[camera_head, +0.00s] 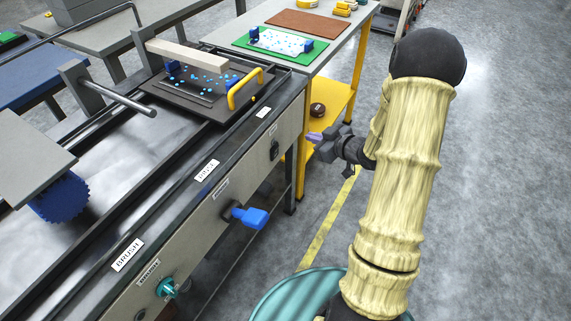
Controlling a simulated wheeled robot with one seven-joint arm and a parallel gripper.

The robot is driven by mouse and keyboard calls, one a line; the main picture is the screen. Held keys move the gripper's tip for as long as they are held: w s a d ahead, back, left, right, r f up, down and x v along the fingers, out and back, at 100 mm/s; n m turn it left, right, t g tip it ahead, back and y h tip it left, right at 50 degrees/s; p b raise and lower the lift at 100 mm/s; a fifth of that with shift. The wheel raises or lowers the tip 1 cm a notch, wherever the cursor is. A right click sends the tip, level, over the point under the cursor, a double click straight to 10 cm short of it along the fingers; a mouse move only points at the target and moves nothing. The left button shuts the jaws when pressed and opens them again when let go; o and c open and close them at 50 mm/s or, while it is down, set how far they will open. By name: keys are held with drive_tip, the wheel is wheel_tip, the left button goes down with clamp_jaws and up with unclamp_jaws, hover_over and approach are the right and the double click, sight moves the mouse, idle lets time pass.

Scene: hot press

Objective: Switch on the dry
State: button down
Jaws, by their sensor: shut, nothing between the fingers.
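The grey front panel of the machine (205,240) carries three controls. A small black switch (274,151) sits at its far end, under a small label too small to read. A blue lever handle (249,216) sticks out from the middle, and a teal knob (167,288) is at the near end. I cannot tell from the labels which control is the dry one. My gripper (313,138) is shut and empty. It appears in the air to the right of the black switch, apart from the panel.
A dark plate with a yellow handle (245,88) lies on the machine's rails. Beyond it, a table holds a green board (284,49) and a brown board (305,22). A yellow shelf (327,105) stands behind my gripper. Open floor (500,180) lies to the right.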

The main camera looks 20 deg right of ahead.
sight(278, 148)
drive_tip(key=s+d+f+n+t+y+b, duration=0.1)
drive_tip(key=s+d+f+t+y+b, duration=0.1)
drive_tip(key=s+f+y+b, duration=0.4)
wheel_tip(278, 148, down, 5)
drive_tip(key=y+b, duration=0.1)
drive_tip(key=b, duration=0.2)
drive_tip(key=shift+r+n+y, duration=0.15)
drive_tip(key=shift+n+y, duration=0.15)
drive_tip(key=shift+n, duration=0.1)
drive_tip(key=shift+w, duration=0.1)
drive_tip(key=b+x, duration=0.2)
drive_tip(key=x, duration=1.1)
drive_tip(key=shift+w+a, duration=0.2)
drive_tip(key=shift+w, duration=0.2)
drive_tip(key=shift+w, duration=0.1)
